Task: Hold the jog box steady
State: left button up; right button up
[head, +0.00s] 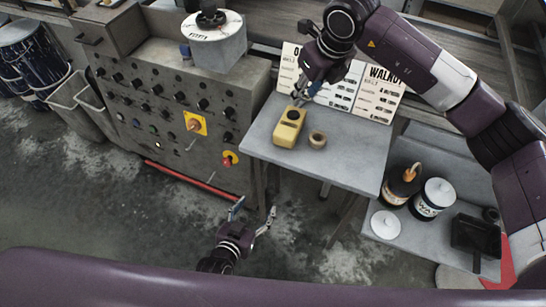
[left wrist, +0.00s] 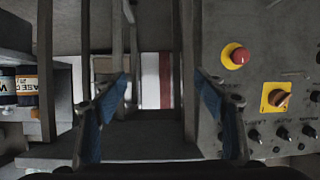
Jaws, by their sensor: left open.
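The yellow box, which I take to be the jog box (head: 289,130), lies on the small grey table (head: 340,165) with a dark round part on top. My right gripper (head: 299,98) reaches down from the upper right to the box's far end. Whether its fingers touch the box or are closed is too small to tell. My left gripper (head: 254,212) is low, in front of the table and well apart from the box. Its blue-padded fingers are spread and empty in the left wrist view (left wrist: 160,108), where the box does not show.
A tan roll (head: 317,139) sits right of the box. Sign cards (head: 370,92) stand behind it. The control panel (head: 165,100) with knobs and a red button (head: 230,158) is at left; the button also shows in the left wrist view (left wrist: 240,56). Cans (head: 433,197) stand on a lower shelf.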

aim_at(282, 139)
pick_arm(q)
jog(key=w+d+r+t, duration=0.1)
jog(key=r, duration=0.6)
jog(key=w+d+r+t+h, duration=0.1)
jog(key=w+d+r+t, duration=0.1)
jog(key=r, duration=0.4)
jog(key=w+d+r+t, duration=0.1)
jog(key=w+r+t, duration=0.1)
jog(key=r, duration=0.5)
jog(key=shift+w+d+r, duration=0.2)
jog(key=shift+d+r, duration=0.15)
jog(key=shift+d, duration=0.05)
jog(key=x, duration=0.7)
jog(key=shift+w+d, duration=0.25)
jog(key=shift+w, duration=0.05)
jog(key=c, duration=1.4)
pick_arm(e)
grip_shut()
